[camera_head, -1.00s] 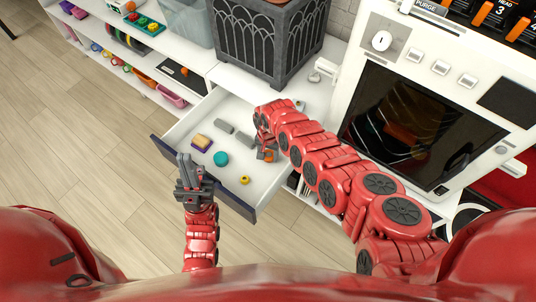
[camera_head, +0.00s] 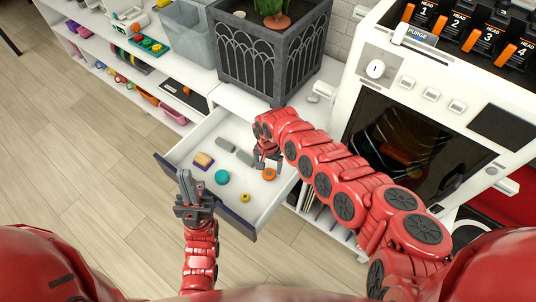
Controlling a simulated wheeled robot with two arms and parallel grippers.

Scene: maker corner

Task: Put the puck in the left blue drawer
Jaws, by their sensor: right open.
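The open drawer (camera_head: 240,223) has a dark blue front and a white inside. An orange round piece (camera_head: 269,175), which looks like the puck, lies in its right part. My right gripper (camera_head: 266,162) is open, pointing down into the drawer just behind the orange piece. I cannot tell if a finger still touches it. A teal disc (camera_head: 221,177) also lies in the drawer. My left gripper (camera_head: 186,182) is at the drawer's front edge, its fingers upright and overlapping the blue front. Whether it grips the front is not clear.
The drawer also holds a small yellow ring (camera_head: 245,198), a tan and purple block (camera_head: 203,160) and grey pieces (camera_head: 225,145). A dark planter (camera_head: 270,55) stands behind the drawer. A white machine (camera_head: 430,95) stands right. Floor at left is clear.

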